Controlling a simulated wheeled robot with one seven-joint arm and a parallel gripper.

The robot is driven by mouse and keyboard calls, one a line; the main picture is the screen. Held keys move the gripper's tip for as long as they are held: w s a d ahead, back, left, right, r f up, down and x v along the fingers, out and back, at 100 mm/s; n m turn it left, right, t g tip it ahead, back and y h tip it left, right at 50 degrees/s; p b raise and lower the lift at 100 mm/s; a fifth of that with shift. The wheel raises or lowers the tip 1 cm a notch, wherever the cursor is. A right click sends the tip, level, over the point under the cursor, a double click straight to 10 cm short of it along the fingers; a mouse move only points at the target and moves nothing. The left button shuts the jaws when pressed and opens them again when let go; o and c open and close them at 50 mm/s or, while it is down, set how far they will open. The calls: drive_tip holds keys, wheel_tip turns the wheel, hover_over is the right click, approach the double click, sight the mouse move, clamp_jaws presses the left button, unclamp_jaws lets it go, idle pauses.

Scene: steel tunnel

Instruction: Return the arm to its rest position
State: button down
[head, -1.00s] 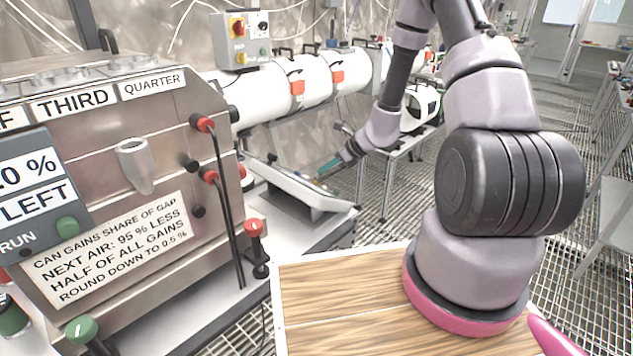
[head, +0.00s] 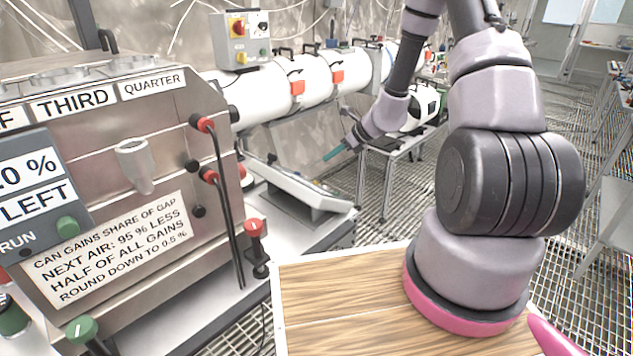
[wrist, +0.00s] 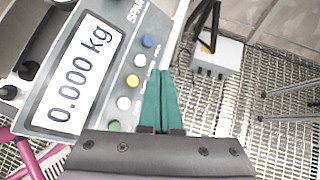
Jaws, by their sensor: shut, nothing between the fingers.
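My gripper (head: 333,153) shows in the head view as teal fingers at the end of my arm, above and behind the scale on the steel bench. In the wrist view my gripper (wrist: 160,75) has its two teal fingers together with nothing between them. The scale (head: 300,188) has a pale sloped body. Its display (wrist: 80,75) reads 0.000 kg, with several coloured buttons beside it. My fingers appear beside the buttons in the wrist view; the height gap cannot be told.
A steel machine (head: 130,170) with labels, red and green knobs and black cables stands at left. White cylinders (head: 260,90) run along the back wall. A small table (head: 390,155) stands behind my arm. A wooden board (head: 340,300) lies in front. Grating floor (head: 400,215) is open between.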

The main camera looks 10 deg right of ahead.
drive_tip(key=s+a+r+n, duration=0.1)
drive_tip(key=s+r+n, duration=0.25)
drive_tip(key=r, duration=0.45)
drive_tip(key=s+a+r+n+g, duration=0.1)
drive_tip(key=s+r+n, duration=0.3)
drive_tip(key=r, duration=0.5)
drive_tip(key=s+a+r+n, duration=0.1)
drive_tip(key=s+r+n, duration=0.1)
drive_tip(key=r+n, duration=0.45)
drive_tip(key=s+d+r+n+t+h, duration=0.1)
drive_tip(key=s+d+r+n+h, duration=0.1)
drive_tip(key=s+r, duration=0.5)
drive_tip(key=s+d+r+n+t+h, duration=0.1)
drive_tip(key=s+d+r+n+h, duration=0.2)
drive_tip(key=s, duration=1)
wheel_tip(320, 180, up, 4)
drive_tip(key=d+n, duration=0.1)
drive_tip(key=n, duration=0.2)
drive_tip(key=shift+s+d+t, duration=0.25)
drive_tip(key=shift+d+t, duration=0.05)
drive_tip(key=shift+r, duration=0.1)
